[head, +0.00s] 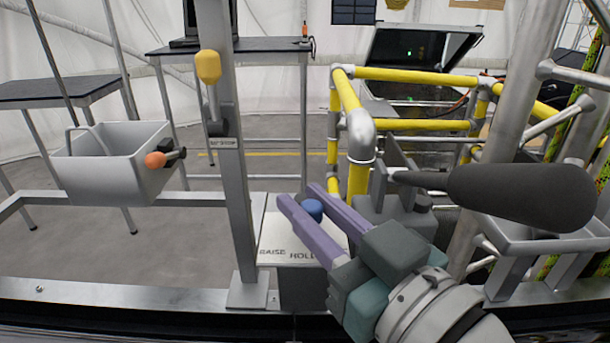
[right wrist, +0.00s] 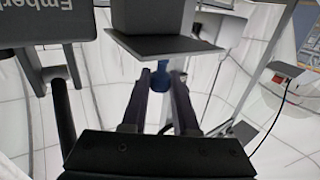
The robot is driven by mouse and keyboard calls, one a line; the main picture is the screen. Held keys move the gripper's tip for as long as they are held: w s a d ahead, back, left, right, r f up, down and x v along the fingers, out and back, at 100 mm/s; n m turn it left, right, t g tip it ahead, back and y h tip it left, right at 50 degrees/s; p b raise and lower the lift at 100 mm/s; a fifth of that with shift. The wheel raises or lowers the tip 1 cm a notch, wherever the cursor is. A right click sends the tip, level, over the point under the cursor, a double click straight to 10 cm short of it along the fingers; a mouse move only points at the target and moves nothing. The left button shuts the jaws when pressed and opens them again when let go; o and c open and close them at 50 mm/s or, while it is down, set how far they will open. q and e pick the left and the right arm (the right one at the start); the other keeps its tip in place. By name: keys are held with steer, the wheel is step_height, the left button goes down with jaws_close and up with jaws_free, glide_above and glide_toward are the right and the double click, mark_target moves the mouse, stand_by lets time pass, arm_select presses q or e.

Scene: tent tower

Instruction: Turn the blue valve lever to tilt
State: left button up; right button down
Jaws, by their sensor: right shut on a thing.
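The blue valve lever shows as a round blue knob (head: 312,209) above a pale plate (head: 285,250) lettered "RAISE" and "HOLD". My right gripper (head: 299,194) reaches in from the lower right with its two purple fingers on either side of the knob, shut on it. In the right wrist view the blue knob (right wrist: 161,77) sits between the dark fingers (right wrist: 160,84), near their tips. The lever's stem is mostly hidden by the fingers. My left gripper is not in view.
A metal post (head: 232,170) with a yellow-tipped lever (head: 208,68) stands left of the plate. A grey bin (head: 115,165) with an orange knob (head: 155,160) is further left.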

steer(key=n+y+b, duration=0.1)
steer(key=d+n+g+y+b, duration=0.1)
steer(key=b, duration=0.1)
steer(key=shift+w+f+g+y, duration=0.15)
steer(key=shift+w+g+y, duration=0.05)
steer(key=shift+g+y, duration=0.1)
steer(key=shift+d+n+g+y+b, duration=0.15)
steer(key=shift+n+g+y+b, duration=0.15)
steer(key=shift+g+b, duration=0.15)
steer(key=shift+r, duration=0.2)
steer(key=c, duration=0.7)
jaws_free()
steer(key=shift+f, duration=0.1)
steer(key=shift+v, duration=5)
